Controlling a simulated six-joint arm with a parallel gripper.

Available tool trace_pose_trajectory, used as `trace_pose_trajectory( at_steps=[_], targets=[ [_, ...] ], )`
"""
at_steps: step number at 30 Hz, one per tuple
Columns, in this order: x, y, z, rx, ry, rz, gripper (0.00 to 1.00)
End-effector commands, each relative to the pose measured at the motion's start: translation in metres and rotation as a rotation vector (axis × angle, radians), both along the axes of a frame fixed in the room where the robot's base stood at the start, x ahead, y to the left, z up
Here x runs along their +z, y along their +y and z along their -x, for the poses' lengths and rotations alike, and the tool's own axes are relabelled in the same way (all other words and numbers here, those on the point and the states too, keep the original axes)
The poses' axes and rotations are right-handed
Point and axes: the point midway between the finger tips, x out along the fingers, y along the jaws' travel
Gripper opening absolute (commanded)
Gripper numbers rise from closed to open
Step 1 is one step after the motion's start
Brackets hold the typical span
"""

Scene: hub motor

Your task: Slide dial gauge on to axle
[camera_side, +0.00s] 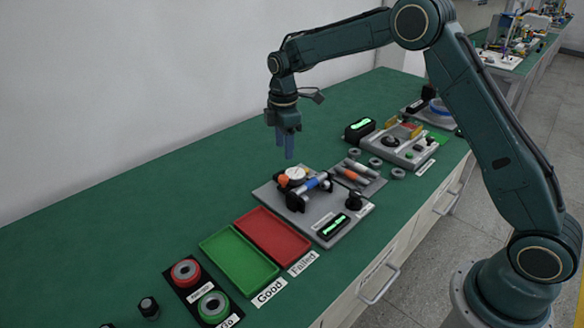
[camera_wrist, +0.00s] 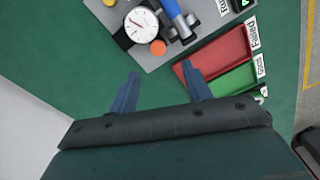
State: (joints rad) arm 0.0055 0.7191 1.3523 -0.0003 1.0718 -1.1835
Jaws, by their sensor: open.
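The dial gauge (camera_side: 295,173) has a round white face and a dark body. It sits on a grey fixture plate (camera_side: 325,221) and also shows in the wrist view (camera_wrist: 137,27), with an orange knob (camera_wrist: 158,47) beside it. A blue and silver rod (camera_side: 312,184), perhaps the axle, lies on the fixture next to the gauge, and it also shows in the wrist view (camera_wrist: 172,9). My gripper (camera_side: 287,157) points down above the bench, over the far side of the gauge and apart from it. Its blue fingers (camera_wrist: 163,86) are spread and empty in the wrist view.
A red tray (camera_side: 272,237) labelled Failed and a green tray (camera_side: 239,262) labelled Good lie in front of the fixture. Red and green ring holders (camera_side: 186,271) are nearer. A second fixture (camera_side: 405,145) and loose cylinders (camera_side: 357,166) lie behind. The bench left of the fixture is clear.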

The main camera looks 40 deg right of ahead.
Motion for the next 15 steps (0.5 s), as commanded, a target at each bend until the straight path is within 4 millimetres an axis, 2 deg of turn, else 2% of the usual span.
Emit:
trace_pose_trajectory(
  at_steps=[1, 6, 15],
  targets=[
    [0.009, 0.000, 0.000, 0.000, -0.002, 0.000, 0.49],
    [0.028, 0.000, 0.000, 0.000, 0.000, 0.000, 0.49],
    [0.040, 0.000, 0.001, 0.000, 0.002, 0.000, 0.49]
  ],
)
